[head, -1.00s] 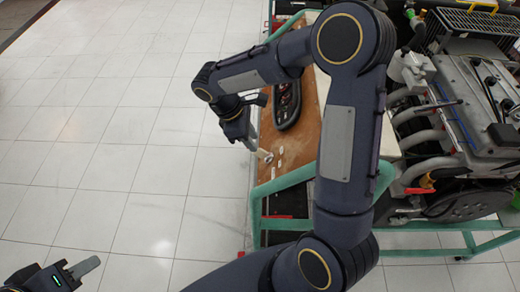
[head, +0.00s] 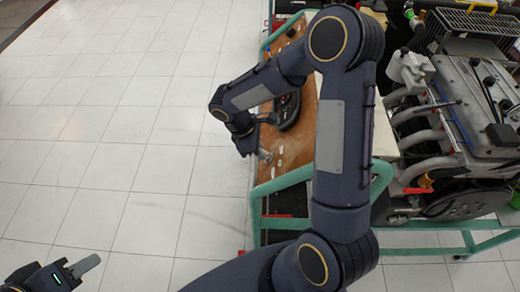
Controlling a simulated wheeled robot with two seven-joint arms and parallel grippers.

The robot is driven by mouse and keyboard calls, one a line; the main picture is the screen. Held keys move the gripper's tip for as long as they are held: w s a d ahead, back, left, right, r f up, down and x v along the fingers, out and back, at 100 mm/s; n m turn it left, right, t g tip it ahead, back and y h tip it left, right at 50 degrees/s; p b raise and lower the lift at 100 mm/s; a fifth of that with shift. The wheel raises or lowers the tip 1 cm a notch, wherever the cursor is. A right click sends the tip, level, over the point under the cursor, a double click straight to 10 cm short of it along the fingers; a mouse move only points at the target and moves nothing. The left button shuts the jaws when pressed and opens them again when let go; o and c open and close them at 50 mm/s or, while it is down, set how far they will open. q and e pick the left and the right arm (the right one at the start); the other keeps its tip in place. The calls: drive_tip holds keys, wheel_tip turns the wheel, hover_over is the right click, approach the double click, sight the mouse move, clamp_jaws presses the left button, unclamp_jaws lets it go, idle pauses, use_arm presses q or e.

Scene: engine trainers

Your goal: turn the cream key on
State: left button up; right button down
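The wooden panel (head: 300,135) of the engine trainer's stand shows at the centre, partly behind my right arm. A small pale piece (head: 266,156), possibly the cream key, is near the panel's left edge. My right gripper (head: 262,152) reaches down to the panel there, its fingertips at or very close to that piece. I cannot tell whether it touches or grips it, nor which way the key is turned. My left gripper (head: 86,265) is low at the left, far from the panel, over the floor; its opening cannot be made out.
A dark steering wheel (head: 289,110) is on the panel, partly hidden by my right arm. Several small white labels lie on the panel. A green frame (head: 285,182) edges the stand. The engine (head: 465,110) stands at the right. The tiled floor (head: 130,130) at the left is clear.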

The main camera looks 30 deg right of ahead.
drive_tip(key=shift+f+b, duration=0.15)
drive_tip(key=shift+b, duration=0.5)
drive_tip(key=m+t+b, duration=0.1)
drive_tip(key=m+b, duration=0.1)
drive_tip(key=b, duration=0.1)
drive_tip(key=m+t+h+b, duration=0.1)
drive_tip(key=m+b, duration=0.1)
drive_tip(key=b, duration=0.2)
drive_tip(key=shift+s+a+f, duration=0.1)
drive_tip(key=shift+a+f, duration=0.05)
drive_tip(key=shift+s+r+m+h+b, duration=0.1)
drive_tip(key=shift+r+m+h+b, duration=0.1)
drive_tip(key=shift+m+h+b, duration=0.8)
drive_tip(key=shift+m+y+b, duration=0.3)
drive_tip(key=shift+b, duration=0.1)
drive_tip(key=c, duration=1.5)
unclamp_jaws()
drive_tip(key=shift+a, duration=0.1)
drive_tip(key=v, duration=0.8)
drive_tip(key=shift+s, duration=0.15)
